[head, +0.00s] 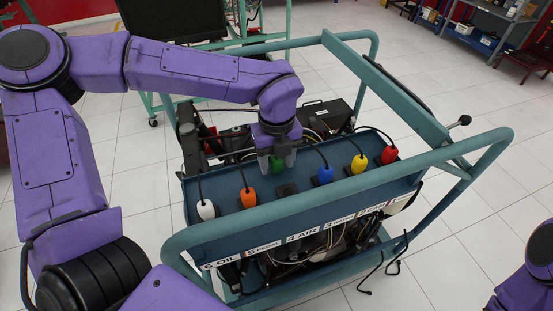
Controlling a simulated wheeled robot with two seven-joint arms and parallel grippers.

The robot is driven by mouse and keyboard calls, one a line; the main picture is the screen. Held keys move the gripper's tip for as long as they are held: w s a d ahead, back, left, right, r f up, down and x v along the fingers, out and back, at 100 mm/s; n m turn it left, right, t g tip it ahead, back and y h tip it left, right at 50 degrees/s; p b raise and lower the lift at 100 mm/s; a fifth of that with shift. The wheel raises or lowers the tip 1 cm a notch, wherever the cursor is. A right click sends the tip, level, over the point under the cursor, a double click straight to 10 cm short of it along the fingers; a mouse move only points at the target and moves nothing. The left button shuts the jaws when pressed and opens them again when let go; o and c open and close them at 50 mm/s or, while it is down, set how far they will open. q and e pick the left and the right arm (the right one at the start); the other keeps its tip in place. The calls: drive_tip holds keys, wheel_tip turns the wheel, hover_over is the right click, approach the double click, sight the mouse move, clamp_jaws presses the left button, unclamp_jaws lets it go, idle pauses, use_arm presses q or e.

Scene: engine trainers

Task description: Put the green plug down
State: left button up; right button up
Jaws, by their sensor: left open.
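The green plug (277,165) is over the back part of the blue tray (228,228), partly hidden by my left gripper. My left gripper (277,168) points down with its fingers open, one on each side of the green plug. I cannot tell whether the fingers touch it or whether the plug rests on the tray. A dark empty square pad (287,190) lies just in front of it, between the orange plug (248,198) and the blue plug (325,175). My right gripper is not in view.
A white plug (206,210), a yellow plug (358,165) and a red plug (389,155) also stand on the tray, with black cables. The green tubular frame (330,186) surrounds the engine trainer. A lever with a black knob (464,120) sticks out at right.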

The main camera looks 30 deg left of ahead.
use_arm(q)
wheel_tip(320, 180, up, 12)
idle(0.6)
